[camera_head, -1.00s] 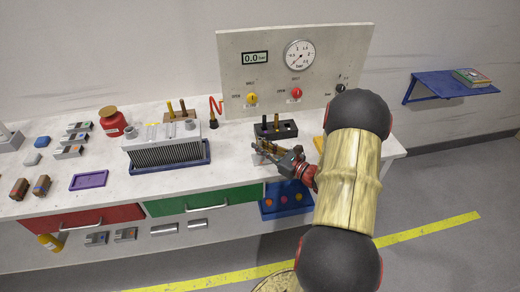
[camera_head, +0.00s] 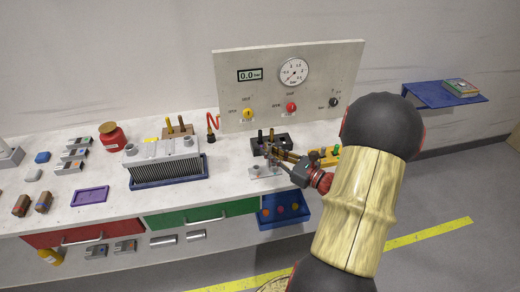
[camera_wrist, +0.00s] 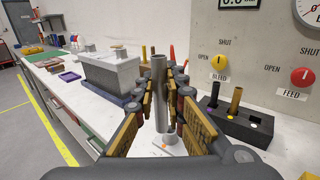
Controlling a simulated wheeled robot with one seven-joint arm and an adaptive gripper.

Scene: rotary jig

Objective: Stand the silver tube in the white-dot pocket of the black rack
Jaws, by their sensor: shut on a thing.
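The silver tube (camera_wrist: 158,92) stands upright between the two fingers of my gripper (camera_wrist: 160,84) in the wrist view, and the gripper is shut on it. The black rack (camera_wrist: 228,126) is to the right of the tube, apart from it. A black tube and a brass tube stand in the rack. The white-dot pocket (camera_wrist: 254,119) shows at the rack's right part, with no tube in it. In the head view my gripper (camera_head: 270,151) is in front of the rack (camera_head: 286,143) and hides part of it.
A pale plate (camera_wrist: 170,146) with an orange dot lies below the tube; the wrist view does not settle whether they touch. A grey finned block (camera_head: 163,165) in a blue tray is at left. The gauge panel (camera_head: 335,88) stands behind the rack. A yellow item (camera_head: 325,157) is at right.

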